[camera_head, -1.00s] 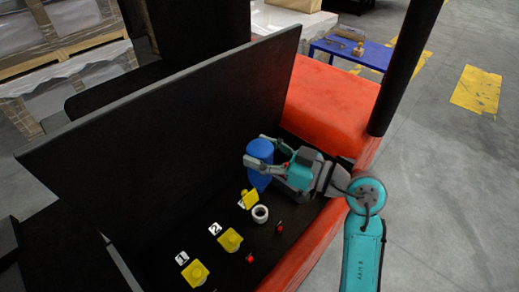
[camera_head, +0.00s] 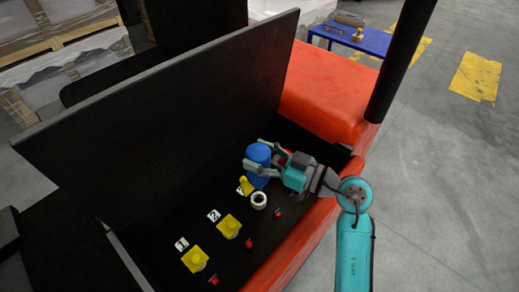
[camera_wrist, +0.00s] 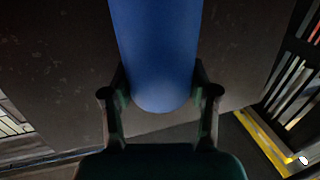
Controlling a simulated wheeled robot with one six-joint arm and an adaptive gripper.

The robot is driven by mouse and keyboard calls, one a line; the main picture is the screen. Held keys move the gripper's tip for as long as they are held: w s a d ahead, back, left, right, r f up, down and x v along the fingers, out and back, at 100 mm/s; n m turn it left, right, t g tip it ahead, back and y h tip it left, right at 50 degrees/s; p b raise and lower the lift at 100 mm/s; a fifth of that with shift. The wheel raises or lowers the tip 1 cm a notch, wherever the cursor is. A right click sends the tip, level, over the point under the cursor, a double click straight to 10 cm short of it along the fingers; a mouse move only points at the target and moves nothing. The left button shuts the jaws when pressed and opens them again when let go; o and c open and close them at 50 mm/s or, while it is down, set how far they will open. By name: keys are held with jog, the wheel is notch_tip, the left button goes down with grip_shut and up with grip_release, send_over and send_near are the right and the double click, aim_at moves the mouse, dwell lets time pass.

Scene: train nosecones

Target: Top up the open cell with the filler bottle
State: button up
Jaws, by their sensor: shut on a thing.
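My gripper (camera_head: 257,159) is shut on the blue filler bottle (camera_head: 260,152), with one finger on each side of it. In the wrist view the bottle (camera_wrist: 155,50) stands between the two fingers. The open cell shows as a white ring (camera_head: 259,201) on the black battery top. The bottle's lower end is just behind and above this ring in the head view; I cannot tell whether they touch. The bottle looks roughly upright. Its nozzle is not clearly seen.
Yellow caps stand by label 1 (camera_head: 195,260) and label 2 (camera_head: 229,226). Another yellow piece (camera_head: 246,186) is partly hidden by the bottle. Small red-topped parts (camera_head: 249,243) line the near side. A tall black lid (camera_head: 170,110) rises behind; an orange body edge (camera_head: 290,236) runs in front.

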jog(key=shift+f, duration=3.6)
jog(key=shift+r, duration=7.5)
